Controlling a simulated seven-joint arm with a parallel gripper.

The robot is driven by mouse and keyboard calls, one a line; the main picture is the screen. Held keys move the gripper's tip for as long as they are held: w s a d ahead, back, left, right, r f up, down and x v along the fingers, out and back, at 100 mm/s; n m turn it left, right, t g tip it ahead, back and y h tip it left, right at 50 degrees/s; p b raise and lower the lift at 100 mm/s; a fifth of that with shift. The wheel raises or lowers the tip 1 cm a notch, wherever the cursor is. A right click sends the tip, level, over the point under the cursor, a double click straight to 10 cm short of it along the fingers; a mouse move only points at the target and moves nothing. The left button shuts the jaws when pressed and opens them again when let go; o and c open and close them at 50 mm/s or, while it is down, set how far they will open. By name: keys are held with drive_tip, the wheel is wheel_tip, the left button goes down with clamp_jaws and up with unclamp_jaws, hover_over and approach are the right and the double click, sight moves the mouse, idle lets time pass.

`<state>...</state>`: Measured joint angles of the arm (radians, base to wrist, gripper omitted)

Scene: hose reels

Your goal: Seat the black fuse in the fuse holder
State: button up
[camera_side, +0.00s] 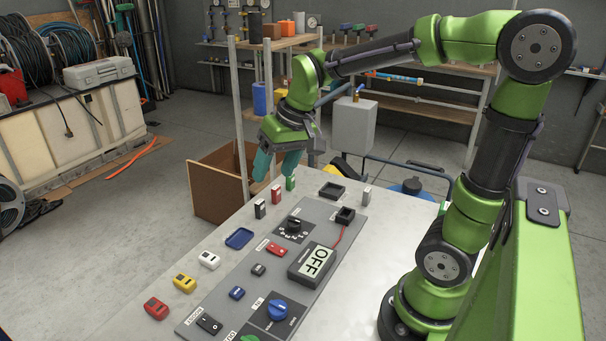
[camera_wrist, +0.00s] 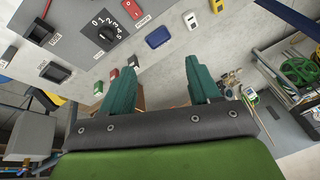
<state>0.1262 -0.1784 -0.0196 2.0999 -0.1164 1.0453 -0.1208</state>
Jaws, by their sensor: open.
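The black fuse (camera_side: 260,209) stands upright on the table near its far left edge, beside a red one (camera_side: 276,194) and a green one (camera_side: 291,183). The fuse holder (camera_side: 345,215) is a black socket with a red wire at the far end of the grey panel. It also shows in the wrist view (camera_wrist: 37,31), top left, near a FUSE label. My gripper (camera_side: 277,168) is open with teal fingers, above and behind the row of upright fuses. In the wrist view its fingers (camera_wrist: 157,80) are apart with nothing held.
A dark tray (camera_side: 332,190) and a pale upright block (camera_side: 366,195) stand at the table's far end. A blue tray (camera_side: 239,238) lies left of the panel (camera_side: 225,308). White, yellow and red blocks line the left side. The panel carries a dial and an OFF display (camera_side: 316,262).

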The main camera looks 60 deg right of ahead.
sight(260, 202)
drive_tip(key=w+d+f+n+g+h, duration=0.1)
drive_tip(key=w+d+f+n+g, duration=0.1)
drive_tip(key=w+d, duration=0.45)
drive_tip(key=w+d+f+n+g, duration=0.2)
drive_tip(key=w+d, duration=0.3)
drive_tip(key=w, duration=0.2)
drive_tip(key=f, duration=1.6)
drive_tip(key=shift+w+a+f, duration=0.1)
drive_tip(key=shift+a+f, duration=0.05)
drive_tip(key=shift+a, duration=0.05)
drive_tip(key=c, duration=1.1)
